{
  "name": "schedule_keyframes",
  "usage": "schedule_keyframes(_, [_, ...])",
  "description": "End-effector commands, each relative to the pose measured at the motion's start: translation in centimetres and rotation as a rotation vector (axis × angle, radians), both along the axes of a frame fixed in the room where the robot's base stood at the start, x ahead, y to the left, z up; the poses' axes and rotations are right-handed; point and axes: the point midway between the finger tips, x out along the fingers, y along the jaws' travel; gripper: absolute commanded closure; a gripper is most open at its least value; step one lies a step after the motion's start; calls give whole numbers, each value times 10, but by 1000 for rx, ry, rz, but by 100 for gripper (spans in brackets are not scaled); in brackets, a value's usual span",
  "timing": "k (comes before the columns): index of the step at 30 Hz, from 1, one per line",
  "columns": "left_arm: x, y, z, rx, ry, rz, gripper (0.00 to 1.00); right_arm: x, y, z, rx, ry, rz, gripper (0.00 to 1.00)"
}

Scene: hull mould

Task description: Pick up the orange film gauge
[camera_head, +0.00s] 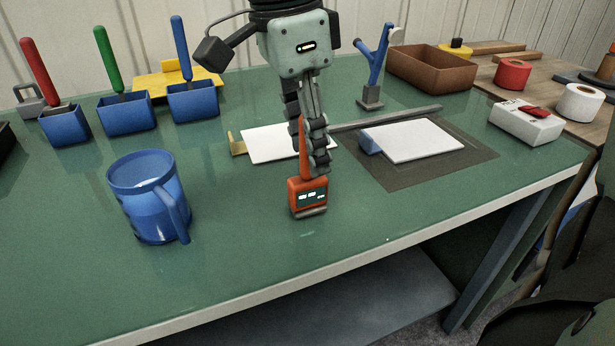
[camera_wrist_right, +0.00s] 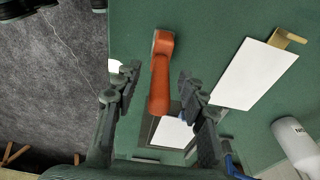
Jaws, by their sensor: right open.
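The orange film gauge (camera_head: 307,194) stands upright near the front middle of the green table, its slim handle rising from a boxy body with small white windows. My right gripper (camera_head: 312,160) is above it, pointing down with its fingers alongside the handle, partly hiding it. In the right wrist view the gauge (camera_wrist_right: 160,78) lies between the two spread fingers of the open gripper (camera_wrist_right: 150,90), with a gap visible on each side. My left gripper is not in view.
A blue mug (camera_head: 148,200) stands left of the gauge. White panels (camera_head: 270,144) (camera_head: 412,140) lie behind and to the right, one on a dark mat (camera_head: 440,170). Blue bins (camera_head: 127,115) stand at back left, a brown box (camera_head: 432,70) at back right. The front table edge is close.

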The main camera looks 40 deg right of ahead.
Motion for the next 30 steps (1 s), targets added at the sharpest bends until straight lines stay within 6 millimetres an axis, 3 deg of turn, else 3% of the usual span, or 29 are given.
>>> schedule_keyframes(3, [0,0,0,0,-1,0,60,0,0,0,0,0,0,60])
schedule_keyframes(13, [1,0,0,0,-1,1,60,0,0,0,-1,0,0,100])
schedule_keyframes(24, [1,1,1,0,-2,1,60,0,0,2,0,-1,0,100])
schedule_keyframes(30, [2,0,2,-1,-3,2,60,1,0,16,-2,-3,0,100])
